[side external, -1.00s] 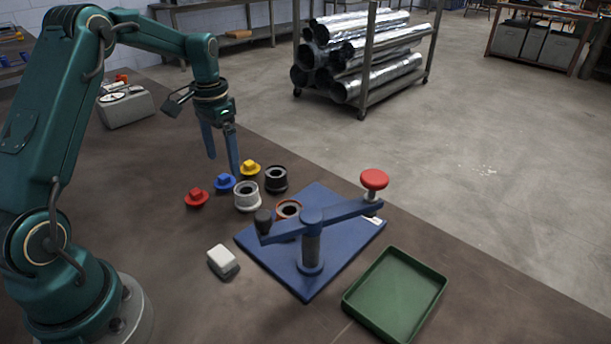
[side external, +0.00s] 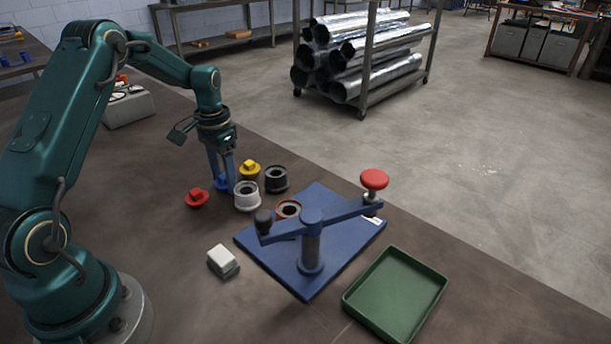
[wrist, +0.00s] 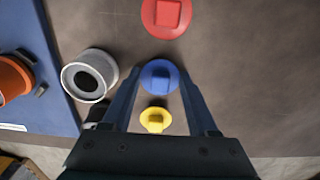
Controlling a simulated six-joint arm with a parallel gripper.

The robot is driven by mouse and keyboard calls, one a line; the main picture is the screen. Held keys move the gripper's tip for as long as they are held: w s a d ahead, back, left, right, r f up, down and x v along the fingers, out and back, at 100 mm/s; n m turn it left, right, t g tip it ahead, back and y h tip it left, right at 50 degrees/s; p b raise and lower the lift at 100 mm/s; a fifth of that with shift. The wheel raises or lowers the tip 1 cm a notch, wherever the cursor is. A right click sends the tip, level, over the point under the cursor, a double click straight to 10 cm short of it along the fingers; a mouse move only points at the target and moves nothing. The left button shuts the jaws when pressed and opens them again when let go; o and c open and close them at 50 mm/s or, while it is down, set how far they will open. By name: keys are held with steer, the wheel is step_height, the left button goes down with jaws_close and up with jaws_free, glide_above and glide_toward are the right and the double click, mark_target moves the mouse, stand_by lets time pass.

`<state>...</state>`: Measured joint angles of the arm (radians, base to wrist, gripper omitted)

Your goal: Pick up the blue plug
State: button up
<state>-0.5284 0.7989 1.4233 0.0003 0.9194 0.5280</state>
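The blue plug (wrist: 160,77) has a round flange and a square raised knob. It stands on the table between the fingers of my gripper (wrist: 160,72). In the wrist view one finger is on each side of it, about at the flange's edges, with space beside the knob. Whether the fingers touch the flange I cannot tell. In the side view my gripper (side external: 223,187) points down at the blue plug (side external: 221,181), which the fingers partly hide. My gripper is open.
The yellow plug (side external: 250,169) and red plug (side external: 197,198) are close by.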

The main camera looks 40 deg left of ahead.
steer(key=shift+c, duration=1.1)
steer(key=shift+r, duration=0.15)
